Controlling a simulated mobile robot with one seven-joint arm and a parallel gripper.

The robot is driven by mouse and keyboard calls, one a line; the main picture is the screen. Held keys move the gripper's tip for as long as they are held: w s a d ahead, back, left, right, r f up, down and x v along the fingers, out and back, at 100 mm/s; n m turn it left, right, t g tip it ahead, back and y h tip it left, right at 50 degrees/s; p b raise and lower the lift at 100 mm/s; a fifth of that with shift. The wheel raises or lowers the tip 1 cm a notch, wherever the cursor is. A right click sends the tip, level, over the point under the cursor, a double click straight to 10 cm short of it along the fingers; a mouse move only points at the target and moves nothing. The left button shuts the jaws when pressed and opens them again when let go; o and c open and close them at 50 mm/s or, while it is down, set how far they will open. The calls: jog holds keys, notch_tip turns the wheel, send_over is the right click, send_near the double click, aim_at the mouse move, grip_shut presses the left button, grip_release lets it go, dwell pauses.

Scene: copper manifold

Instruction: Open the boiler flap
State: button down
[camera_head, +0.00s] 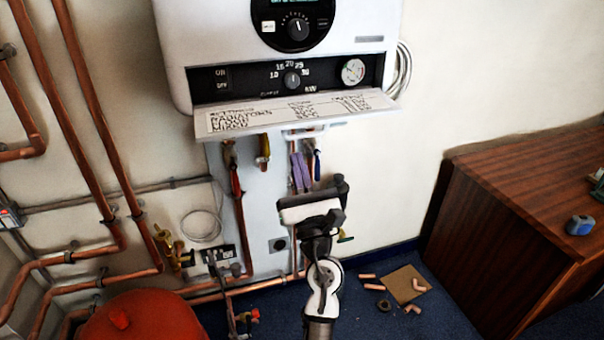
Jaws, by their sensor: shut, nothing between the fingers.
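The boiler flap (296,113) is a pale panel with printed lettering at the bottom front of the white boiler (210,45). It is tilted down and outward, and the dark control strip (242,82) with its knob and gauge shows above it. A light handle (305,131) shows at the flap's lower edge. My gripper (299,157) is below the flap, pointing up, with its two narrow fingers close together and empty. The fingertips appear just under the handle; whether they touch it I cannot tell.
Copper pipes (75,150) run down the wall at left, with a brass valve (172,250). A red rounded object (150,318) stands at lower left. A wooden cabinet (505,215) fills the right side. Pipe offcuts and a brown board (404,284) lie on the blue floor.

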aim_at(301, 121)
jog(key=r+p, duration=0.2)
jog(key=r, duration=0.1)
jog(key=r+p, duration=0.1)
jog(key=shift+s+d+r, duration=0.1)
jog(key=shift+s+r, duration=0.05)
jog(key=shift+s, duration=0.2)
